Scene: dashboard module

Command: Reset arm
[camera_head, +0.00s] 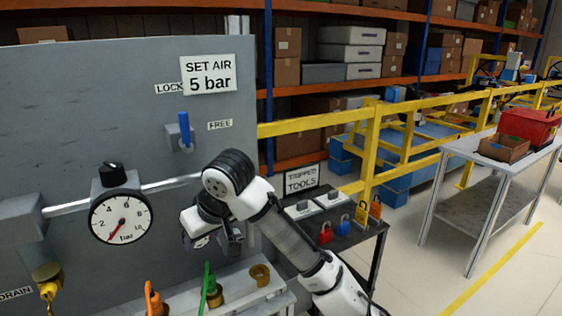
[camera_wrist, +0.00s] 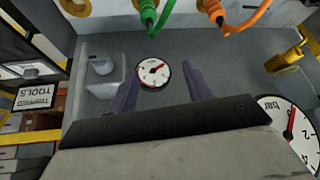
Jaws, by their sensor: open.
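My arm reaches in from the lower right in the head view. My gripper (camera_head: 222,243) hangs in front of the grey panel (camera_head: 90,110), above the bench with the hoses. In the wrist view the two dark fingers of my gripper (camera_wrist: 158,68) stand apart. A small round gauge (camera_wrist: 153,73) shows between them, beyond the fingertips. Nothing is held. A larger white gauge (camera_head: 121,217) with a black knob (camera_head: 113,174) is to the left; it also shows in the wrist view (camera_wrist: 288,135). A blue lever (camera_head: 185,130) stands upright near the LOCK and FREE labels.
Orange (camera_head: 152,298) and green (camera_head: 207,285) hoses rise from the bench below my gripper. A yellow drain valve (camera_head: 49,290) is at lower left. A dark cart (camera_head: 345,235) with coloured padlocks stands right, near my arm. A yellow railing (camera_head: 372,150) is behind.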

